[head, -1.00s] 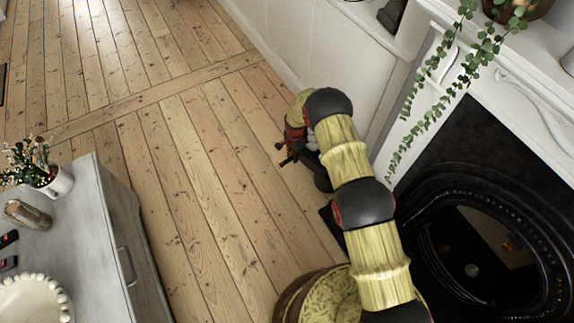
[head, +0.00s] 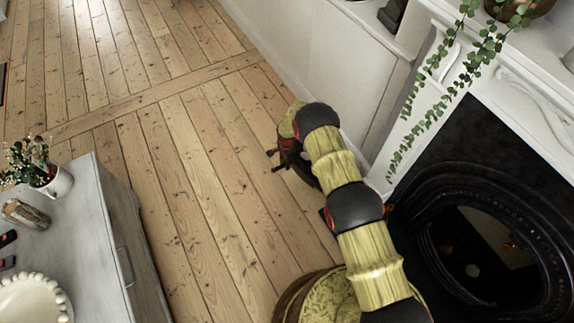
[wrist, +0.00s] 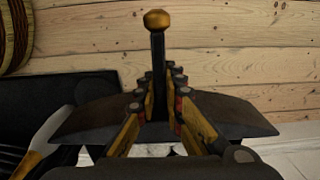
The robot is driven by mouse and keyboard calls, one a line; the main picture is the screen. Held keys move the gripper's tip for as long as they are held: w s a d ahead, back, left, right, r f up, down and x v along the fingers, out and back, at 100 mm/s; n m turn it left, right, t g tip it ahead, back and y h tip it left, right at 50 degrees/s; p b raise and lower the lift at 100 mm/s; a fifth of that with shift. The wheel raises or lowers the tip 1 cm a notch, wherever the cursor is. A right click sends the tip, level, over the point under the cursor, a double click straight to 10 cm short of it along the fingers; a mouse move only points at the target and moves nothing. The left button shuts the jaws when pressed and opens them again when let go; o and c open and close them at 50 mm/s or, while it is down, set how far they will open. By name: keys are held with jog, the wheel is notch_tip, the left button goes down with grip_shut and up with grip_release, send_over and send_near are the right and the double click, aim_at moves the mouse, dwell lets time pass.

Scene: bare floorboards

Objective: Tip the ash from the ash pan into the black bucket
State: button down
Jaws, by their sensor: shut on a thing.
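In the wrist view my gripper (wrist: 160,76) is shut on a dark upright handle with a brass knob (wrist: 158,20). A wide dark metal shape, which looks like the ash pan (wrist: 238,118), spreads out on both sides behind the fingers. Its middle is hidden by the fingers, and I cannot make out ash in it. In the head view my gripper (head: 277,160) is over the floorboards near the white wall, mostly hidden by my own arm. I cannot clearly identify the black bucket in either view.
A black fireplace (head: 490,255) with a white surround stands at the right, under a trailing plant (head: 432,105). A grey cabinet (head: 90,230) stands at the lower left. A dark slab (wrist: 75,88) lies at the left in the wrist view. Floorboards between are clear.

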aim_at(297, 163)
jog(key=shift+d+r+y+p, duration=0.25)
jog(key=shift+d+r+p, duration=0.05)
jog(key=shift+r+p, duration=0.2)
jog(key=shift+d+r+y+p, duration=0.25)
jog(key=shift+r+p, duration=0.15)
jog(key=shift+r, duration=0.1)
jog(key=d+r+y+b, duration=0.2)
jog(key=r+y+b, duration=0.1)
jog(key=d+r+t+y+b, duration=0.1)
jog(key=d, duration=0.1)
jog(key=shift+s+r, duration=0.3)
jog(key=shift+s, duration=0.05)
jog(key=shift+s+d+r+y+b, duration=0.15)
jog(key=shift+d+r+y, duration=0.45)
jog(key=shift+d+r, duration=0.05)
jog(key=shift+s+d+r+y+b, duration=0.15)
jog(key=shift+d+r+y, duration=0.45)
jog(key=s+d+r+t+y, duration=0.1)
jog(key=d+r+y, duration=0.2)
jog(key=d, duration=0.2)
jog(key=shift+d+r+y, duration=0.15)
jog(key=shift+d+y, duration=0.15)
jog(key=shift+y, duration=0.1)
jog(key=shift+s+r, duration=0.1)
dwell(1.0)
